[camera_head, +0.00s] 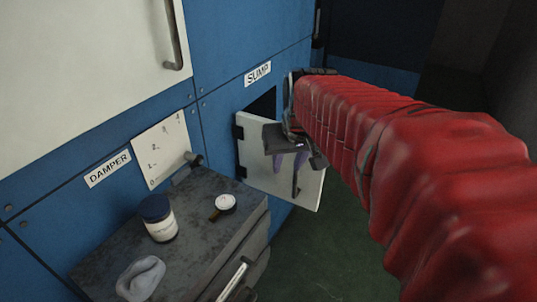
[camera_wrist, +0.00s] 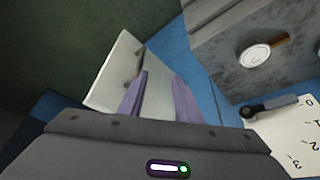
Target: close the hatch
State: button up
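The hatch (camera_head: 254,170) is a white door under the SUMP label (camera_head: 257,74). It stands swung open, with hinges on its left edge and a dark handle on its face. A dark opening (camera_head: 263,104) shows behind it, partly hidden by my arm. My gripper (camera_head: 286,165) is in front of the hatch, with purple fingers. In the wrist view the fingers (camera_wrist: 160,95) are apart with nothing between them, and the hatch (camera_wrist: 112,80) shows behind the left finger. Whether a finger touches the hatch I cannot tell.
A damper lever (camera_head: 193,160) sticks out beside a marked white plate (camera_head: 160,150). Green floor (camera_head: 320,250) is clear below the hatch.

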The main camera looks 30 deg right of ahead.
send_near(295, 176)
notch_tip(295, 176, up, 3)
jog(key=shift+s+a+f+m, duration=0.1)
jog(key=shift+s+f+m, duration=0.05)
jog(key=shift+m, duration=0.25)
jog(key=shift+g, duration=0.3)
jog(key=x, duration=1.3)
jog(key=shift+w+d+f, duration=0.2)
jog(key=shift+w+f, duration=0.05)
jog(key=shift+f, duration=0.05)
jog(key=shift+c, duration=0.2)
grip_shut()
